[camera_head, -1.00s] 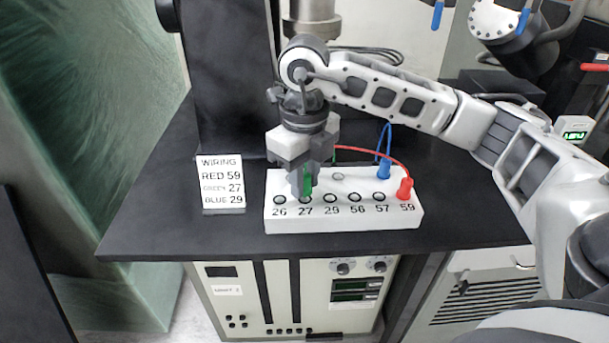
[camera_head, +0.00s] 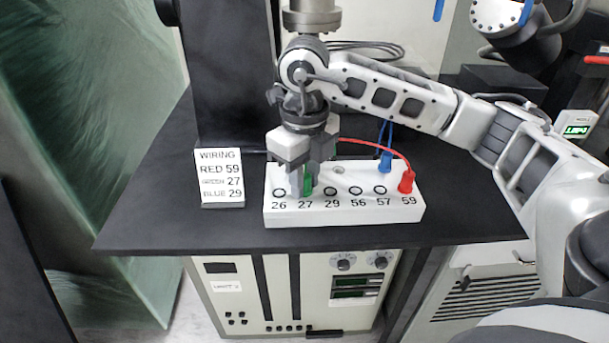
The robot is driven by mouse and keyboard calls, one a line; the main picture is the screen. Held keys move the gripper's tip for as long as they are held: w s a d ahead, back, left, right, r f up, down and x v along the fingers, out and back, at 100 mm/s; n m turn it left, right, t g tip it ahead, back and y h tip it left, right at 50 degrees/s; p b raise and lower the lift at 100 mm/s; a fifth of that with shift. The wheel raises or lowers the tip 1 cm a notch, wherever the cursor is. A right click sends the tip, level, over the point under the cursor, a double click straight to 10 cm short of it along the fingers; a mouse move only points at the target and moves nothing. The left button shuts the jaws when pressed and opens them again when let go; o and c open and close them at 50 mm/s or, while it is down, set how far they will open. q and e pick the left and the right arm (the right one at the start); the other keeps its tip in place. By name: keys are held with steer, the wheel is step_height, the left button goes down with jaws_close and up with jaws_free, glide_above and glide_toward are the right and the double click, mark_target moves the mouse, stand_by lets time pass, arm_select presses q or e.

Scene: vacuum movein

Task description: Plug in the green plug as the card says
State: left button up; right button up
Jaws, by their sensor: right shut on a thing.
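My right gripper (camera_head: 305,187) is shut on the green plug (camera_head: 308,186) and points down at the white socket block (camera_head: 345,217). The green plug is at the hole marked 27. The fingers hide part of it, so I cannot tell how deep it sits. The red plug (camera_head: 406,182) stands upright at the hole marked 59. The blue plug (camera_head: 385,163) stands at the back right of the block. The card (camera_head: 221,178) stands left of the block and reads WIRING, RED 59, GREEN 27, BLUE 29. My left gripper is not in view.
Red and blue cables arch behind the block. A dark panel (camera_head: 225,80) rises behind the card. A small box with a green display (camera_head: 576,130) is at right.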

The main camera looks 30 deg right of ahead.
steer(key=o, duration=1)
steer(key=shift+r, duration=0.5)
arm_select(q)
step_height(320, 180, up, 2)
steer(key=p, duration=0.2)
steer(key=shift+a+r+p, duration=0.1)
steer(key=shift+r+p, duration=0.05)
steer(key=shift+p, duration=0.25)
arm_select(e)
step_height(320, 180, up, 15)
steer(key=shift+r, duration=0.1)
